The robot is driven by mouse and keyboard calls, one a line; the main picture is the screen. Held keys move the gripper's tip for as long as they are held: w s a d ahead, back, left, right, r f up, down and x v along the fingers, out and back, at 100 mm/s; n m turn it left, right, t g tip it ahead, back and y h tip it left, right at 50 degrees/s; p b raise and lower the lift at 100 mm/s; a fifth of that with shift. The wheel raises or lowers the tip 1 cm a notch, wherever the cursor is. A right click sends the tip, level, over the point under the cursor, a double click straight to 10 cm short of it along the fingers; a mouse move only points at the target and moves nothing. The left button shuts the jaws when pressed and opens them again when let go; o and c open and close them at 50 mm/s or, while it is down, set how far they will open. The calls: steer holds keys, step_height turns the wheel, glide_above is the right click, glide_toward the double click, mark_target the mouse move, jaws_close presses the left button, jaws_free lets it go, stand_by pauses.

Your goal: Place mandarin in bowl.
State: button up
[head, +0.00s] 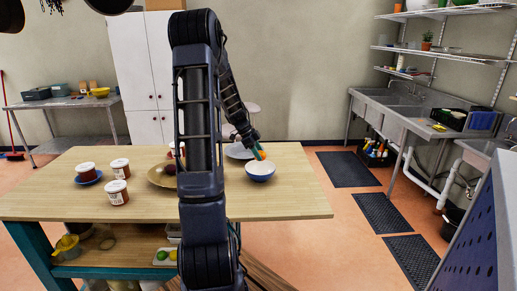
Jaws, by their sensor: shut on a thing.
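A bowl (260,175), blue outside with a pale inside, stands upright on the wooden table right of my arm. My gripper (258,149) points down at the bowl's far rim. It is shut on the mandarin (262,154), of which only a small orange patch shows. The mandarin is at or just above the bowl's far edge; I cannot tell whether it touches the bowl. My arm hides the middle of the table.
The wooden table (300,202) also holds several white-lidded tubs (117,192), a blue saucer (90,178) under one, a brown plate (158,176) partly behind my arm, and a pale plate (238,150) behind the bowl. The table's right end is clear.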

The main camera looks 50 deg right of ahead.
mark_target(259, 163)
steer(key=shift+f, duration=3.05)
steer(key=o, duration=1)
steer(key=shift+o, duration=0.2)
steer(key=shift+r, duration=3.5)
